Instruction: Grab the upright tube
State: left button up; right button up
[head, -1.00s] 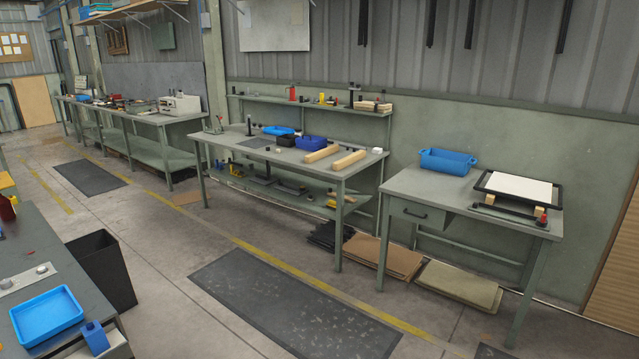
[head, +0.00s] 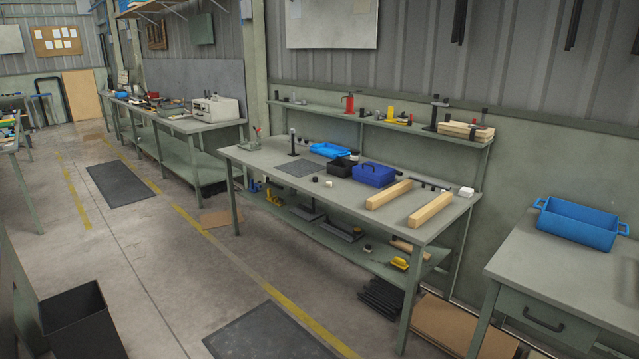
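A thin dark upright tube (head: 293,143) with a lighter top stands on a small base on the middle workbench (head: 255,160), toward its back left part. It is some distance away from me. A grey mat or plate (head: 300,168) lies on the bench just in front of it, and a blue tray (head: 331,150) is to its right. Neither of my grippers is in view.
Two wooden beams (head: 430,208), a black bin (head: 341,167) and a blue toolbox (head: 374,174) are on the same bench. A black waste bin (head: 80,318) stands at lower left. A side table with a blue crate (head: 578,225) is at right. Open floor (head: 165,270) lies left of the bench.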

aim_at(293, 134)
jog(key=i, duration=1.8)
